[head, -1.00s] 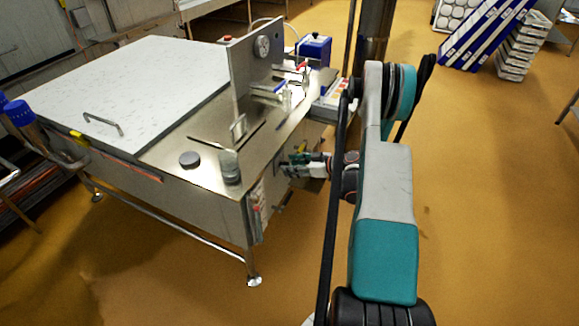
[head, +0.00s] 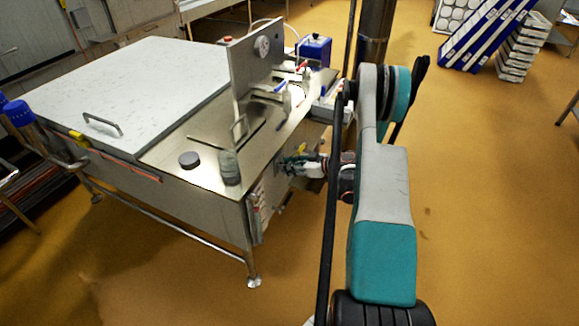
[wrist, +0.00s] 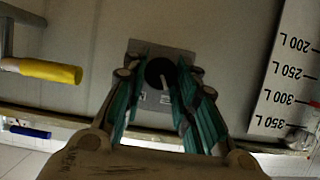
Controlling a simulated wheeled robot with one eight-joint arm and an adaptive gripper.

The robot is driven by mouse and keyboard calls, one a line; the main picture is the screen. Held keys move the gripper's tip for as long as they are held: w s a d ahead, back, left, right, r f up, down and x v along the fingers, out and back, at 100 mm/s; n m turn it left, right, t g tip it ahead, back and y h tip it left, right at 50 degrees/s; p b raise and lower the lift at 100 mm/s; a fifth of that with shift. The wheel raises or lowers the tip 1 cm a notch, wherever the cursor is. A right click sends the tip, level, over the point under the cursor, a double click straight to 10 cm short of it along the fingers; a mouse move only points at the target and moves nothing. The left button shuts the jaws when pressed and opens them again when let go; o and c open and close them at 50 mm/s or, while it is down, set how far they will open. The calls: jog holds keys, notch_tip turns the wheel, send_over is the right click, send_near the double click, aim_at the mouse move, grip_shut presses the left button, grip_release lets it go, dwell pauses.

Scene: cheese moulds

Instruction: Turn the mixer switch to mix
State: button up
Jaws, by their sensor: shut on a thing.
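The mixer switch (wrist: 161,76) is a round black knob with a pale pointer line. It sits on a grey plate (wrist: 152,48) on the metal vat's side panel. In the wrist view the pointer tilts slightly, and the small marks below it are too small to read. My gripper (wrist: 158,88) has its green-padded fingers on either side of the knob, shut on it. In the head view my gripper (head: 290,165) reaches the vat's right-hand side, and the switch there is hidden by the fingers.
A yellow-handled lever (wrist: 50,71) is at the left of the wrist view, with a blue handle (wrist: 30,132) below it. A litre scale (wrist: 290,75) is at the right. The vat (head: 195,205) has a white lid (head: 130,90). Open floor lies right of my arm.

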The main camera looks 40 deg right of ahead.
jog(key=m+y, duration=0.1)
jog(key=m, duration=0.1)
jog(key=m+y, duration=0.2)
jog(key=m, duration=0.1)
jog(key=m+y, duration=0.2)
jog(key=m, duration=0.1)
jog(key=shift+w+d+f+g, duration=0.15)
jog(key=shift+d+f+g, duration=0.15)
jog(key=shift+d, duration=0.1)
dwell(0.3)
jog(key=shift+r+m, duration=0.1)
jog(key=shift+m, duration=0.2)
jog(key=o, duration=1)
jog(key=shift+o, duration=0.2)
jog(key=v, duration=1.2)
jog(key=shift+d, duration=0.15)
